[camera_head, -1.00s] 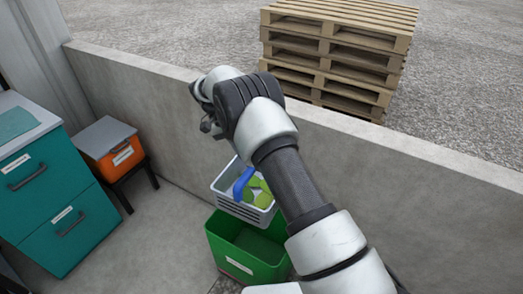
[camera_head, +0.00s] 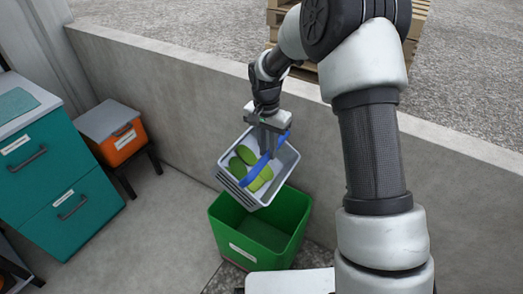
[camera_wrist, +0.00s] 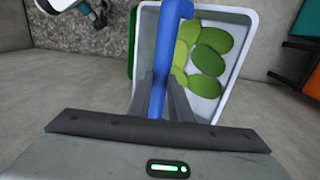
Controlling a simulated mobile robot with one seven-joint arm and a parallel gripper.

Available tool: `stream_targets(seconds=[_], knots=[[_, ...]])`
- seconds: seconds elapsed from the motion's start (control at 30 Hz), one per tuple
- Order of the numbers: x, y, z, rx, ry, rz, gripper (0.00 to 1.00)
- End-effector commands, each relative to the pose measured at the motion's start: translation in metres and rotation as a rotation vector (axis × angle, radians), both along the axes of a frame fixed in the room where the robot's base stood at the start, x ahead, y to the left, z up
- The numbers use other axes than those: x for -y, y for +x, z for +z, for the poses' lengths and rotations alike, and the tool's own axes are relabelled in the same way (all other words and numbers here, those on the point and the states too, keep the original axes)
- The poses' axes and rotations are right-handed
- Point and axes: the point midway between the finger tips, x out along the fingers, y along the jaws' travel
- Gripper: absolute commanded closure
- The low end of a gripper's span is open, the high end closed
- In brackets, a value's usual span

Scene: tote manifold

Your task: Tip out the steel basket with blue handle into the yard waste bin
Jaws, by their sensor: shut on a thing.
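The steel basket (camera_head: 285,165) is a light grey box with several flat green pieces (camera_head: 245,155) inside. Its blue handle (camera_head: 261,165) arches over it. My gripper (camera_head: 268,145) is shut on the blue handle. The basket hangs tilted above the green bin (camera_head: 228,216), with its open side turned toward the camera. In the wrist view, the handle (camera_wrist: 165,60) runs between my fingers (camera_wrist: 158,98), and the green pieces (camera_wrist: 205,55) lie in the basket (camera_wrist: 240,50). The bin stands open on the floor with a white label; its visible inside looks empty.
A low concrete wall (camera_head: 180,100) runs behind the bin. An orange box (camera_head: 120,140) on a dark stand and a teal drawer cabinet (camera_head: 60,180) stand at left. Pallets (camera_head: 415,30) are beyond the wall. Floor left of the bin is clear.

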Motion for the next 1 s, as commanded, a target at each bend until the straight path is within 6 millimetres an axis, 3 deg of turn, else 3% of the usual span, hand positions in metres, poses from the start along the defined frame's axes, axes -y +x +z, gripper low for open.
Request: stream_targets(seconds=[0.3, 0.63, 1.0], knots=[[0.020, -0.011, -0.027, 0.141, 0.210, -0.009, 1.00], [0.032, -0.020, -0.043, 0.255, 0.385, -0.008, 1.00], [0.040, -0.028, -0.076, 0.397, 0.611, -0.010, 1.00]])
